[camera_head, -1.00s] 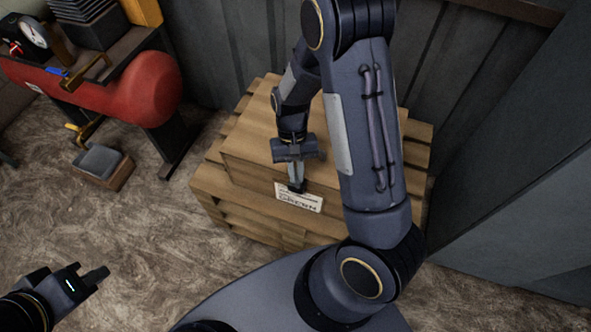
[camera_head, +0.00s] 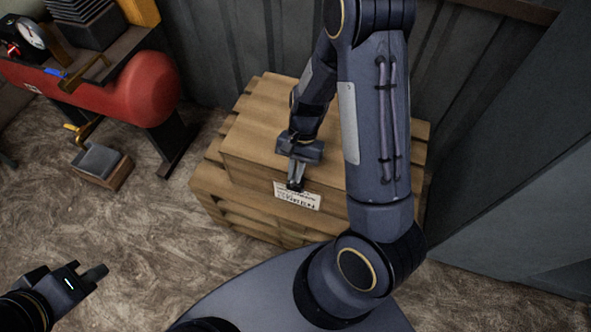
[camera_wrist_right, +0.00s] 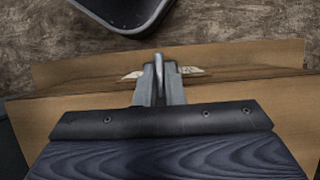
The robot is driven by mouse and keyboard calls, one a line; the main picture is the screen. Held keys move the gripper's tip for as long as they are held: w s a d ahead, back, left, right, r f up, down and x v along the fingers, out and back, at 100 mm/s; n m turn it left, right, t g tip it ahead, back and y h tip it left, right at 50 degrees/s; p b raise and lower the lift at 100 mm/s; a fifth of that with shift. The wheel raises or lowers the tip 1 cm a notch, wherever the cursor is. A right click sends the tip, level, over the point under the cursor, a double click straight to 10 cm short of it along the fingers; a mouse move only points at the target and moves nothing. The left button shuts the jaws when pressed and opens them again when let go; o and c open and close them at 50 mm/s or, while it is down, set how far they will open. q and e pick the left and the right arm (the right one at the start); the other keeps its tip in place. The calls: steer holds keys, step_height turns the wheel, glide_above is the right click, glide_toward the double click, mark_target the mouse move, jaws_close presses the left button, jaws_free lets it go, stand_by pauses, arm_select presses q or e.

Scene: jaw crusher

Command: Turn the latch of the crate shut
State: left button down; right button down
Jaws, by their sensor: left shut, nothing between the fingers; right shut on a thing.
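The wooden crate (camera_head: 262,135) stands by the back wall with a white printed label (camera_head: 298,196) on its front face. My right gripper (camera_head: 296,184) reaches down at the crate's upper front edge, just above the label. In the right wrist view the right gripper (camera_wrist_right: 160,85) is shut on a thin grey metal piece, the latch (camera_wrist_right: 158,66), which stands up between its fingers. The rest of the latch is hidden by the fingers. My left gripper (camera_head: 97,278) is shut and empty, low at the left above the floor.
A red tank (camera_head: 150,88) under a bench stands left of the crate. A small wooden block with a grey top (camera_head: 98,160) lies on the floor. A grey metal panel (camera_head: 520,180) closes off the right side. Floor between left gripper and crate is clear.

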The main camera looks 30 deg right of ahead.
stand_by(0.3)
steer(key=c, duration=1.5)
jaws_free()
steer(key=shift+p+v, duration=0.65)
steer(key=shift+v, duration=3.25)
steer(key=shift+r, duration=0.1)
steer(key=s+a+r+n+t+p, duration=0.1)
steer(key=s+r+n+t+p, duration=0.1)
steer(key=r, duration=0.6)
steer(key=s+a+r+n+t+p, duration=0.1)
steer(key=s+r+n+t+p, duration=0.2)
steer(key=s+r, duration=0.4)
steer(key=s+a+r+n+t+p, duration=0.1)
steer(key=s+r+n+t+p, duration=0.1)
steer(key=s+r, duration=0.3)
steer(key=shift+a+r+n+t, duration=0.15)
steer(key=shift+r+n+t, duration=0.25)
steer(key=shift+r, duration=0.7)
steer(key=shift+a+r+n+t, duration=0.2)
steer(key=shift+r+n+t, duration=0.15)
steer(key=shift+r, duration=0.75)
